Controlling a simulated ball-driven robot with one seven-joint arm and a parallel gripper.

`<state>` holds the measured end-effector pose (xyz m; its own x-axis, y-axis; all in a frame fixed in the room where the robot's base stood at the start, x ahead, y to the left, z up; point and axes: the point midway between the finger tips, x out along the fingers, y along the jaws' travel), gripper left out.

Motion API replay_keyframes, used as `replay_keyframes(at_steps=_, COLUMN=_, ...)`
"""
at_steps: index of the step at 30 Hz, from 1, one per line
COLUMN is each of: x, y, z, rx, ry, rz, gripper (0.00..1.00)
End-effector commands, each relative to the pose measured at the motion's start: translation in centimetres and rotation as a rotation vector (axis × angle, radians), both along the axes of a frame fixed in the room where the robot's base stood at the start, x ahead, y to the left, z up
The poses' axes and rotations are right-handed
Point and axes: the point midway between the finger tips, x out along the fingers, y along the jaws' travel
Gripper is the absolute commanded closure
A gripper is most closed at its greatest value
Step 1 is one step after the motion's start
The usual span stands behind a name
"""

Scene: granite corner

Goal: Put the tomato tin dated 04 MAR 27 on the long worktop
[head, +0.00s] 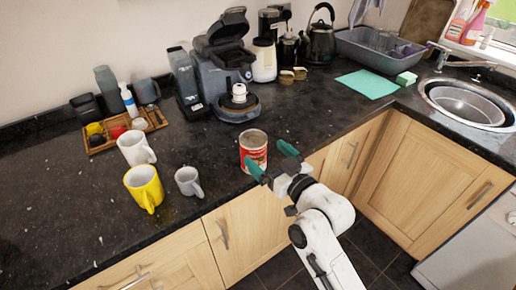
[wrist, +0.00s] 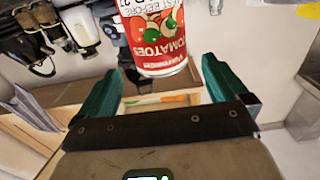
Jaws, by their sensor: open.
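A red and white tomato tin (head: 253,150) stands upright near the front edge of the dark long worktop (head: 75,210). I see no clear contact.
A small grey mug (head: 188,181), a yellow mug (head: 143,187) and a white mug (head: 135,148) stand left of the tin. A coffee machine (head: 222,65) stands behind it. A green cloth (head: 368,84) and a sink (head: 465,103) are at the right. Bare worktop lies right of the tin.

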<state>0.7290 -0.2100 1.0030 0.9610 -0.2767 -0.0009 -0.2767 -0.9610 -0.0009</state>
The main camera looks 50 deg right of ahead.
Motion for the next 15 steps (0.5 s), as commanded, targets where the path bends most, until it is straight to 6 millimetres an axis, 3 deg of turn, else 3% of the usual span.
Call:
replay_keyframes(at_steps=6, x=-3.5, y=1.0, z=-0.2, rx=0.0, ry=0.001, rz=0.001, gripper=0.0)
replay_keyframes(at_steps=15, x=-5.0, y=1.5, z=0.0, rx=0.0, ry=0.0, rz=0.001, gripper=0.0)
